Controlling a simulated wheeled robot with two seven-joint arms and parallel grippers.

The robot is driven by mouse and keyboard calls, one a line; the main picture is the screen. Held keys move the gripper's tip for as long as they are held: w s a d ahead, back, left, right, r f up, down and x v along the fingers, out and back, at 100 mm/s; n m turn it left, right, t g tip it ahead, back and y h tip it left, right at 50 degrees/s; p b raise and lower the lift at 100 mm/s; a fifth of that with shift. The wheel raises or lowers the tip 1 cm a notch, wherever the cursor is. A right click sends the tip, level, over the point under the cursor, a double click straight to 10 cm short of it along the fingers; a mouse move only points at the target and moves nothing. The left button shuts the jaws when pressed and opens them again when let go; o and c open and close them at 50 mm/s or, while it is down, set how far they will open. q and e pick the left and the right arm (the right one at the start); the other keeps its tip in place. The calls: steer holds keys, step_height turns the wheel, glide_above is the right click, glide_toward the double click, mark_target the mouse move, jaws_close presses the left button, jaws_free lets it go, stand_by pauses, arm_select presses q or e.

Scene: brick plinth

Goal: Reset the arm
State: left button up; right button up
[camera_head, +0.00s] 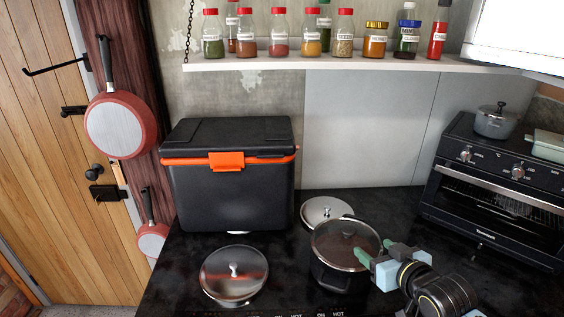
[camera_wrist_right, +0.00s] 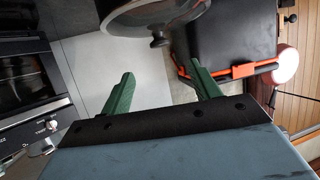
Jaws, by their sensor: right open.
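My right gripper (camera_head: 382,254) comes in from the lower right in the head view, with its green fingers spread and nothing between them. It is at the right side of a dark pot with a glass lid (camera_head: 340,240); whether a finger touches the pot is unclear. In the right wrist view the open fingers (camera_wrist_right: 160,92) point toward a round lid (camera_wrist_right: 140,14) with a dark knob, at the top of the picture. My left gripper is not in view.
A shiny lid (camera_head: 235,277) and a second lid (camera_head: 326,209) lie on the black counter (camera_head: 190,270). A black cooler with an orange latch (camera_head: 232,180) stands behind. A toaster oven (camera_head: 497,195) is at right. A spice shelf (camera_head: 330,61) hangs above.

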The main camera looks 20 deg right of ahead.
steer(key=s+a+f+n+g, duration=0.1)
steer(key=s+a+f+g, duration=0.25)
steer(key=s, duration=0.45)
steer(key=s+a+f+g, duration=0.3)
steer(key=s+a, duration=0.2)
steer(key=s, duration=0.2)
steer(key=s+a+f+n+g, duration=0.1)
steer(key=s+a+f+g, duration=0.25)
steer(key=s, duration=0.45)
step_height(320, 180, down, 31)
steer(key=g+b, duration=0.1)
steer(key=b, duration=0.6)
steer(key=s+d+f+b, duration=0.1)
steer(key=s+f+b, duration=0.2)
steer(key=s+f, duration=0.5)
steer(key=s+d+f+g+b, duration=0.1)
steer(key=s+f+b, duration=0.2)
steer(key=s+f, duration=0.6)
step_height(320, 180, down, 4)
steer(key=shift+d+f+g, duration=0.25)
steer(key=shift+d+g, duration=0.05)
steer(key=shift+s, duration=0.1)
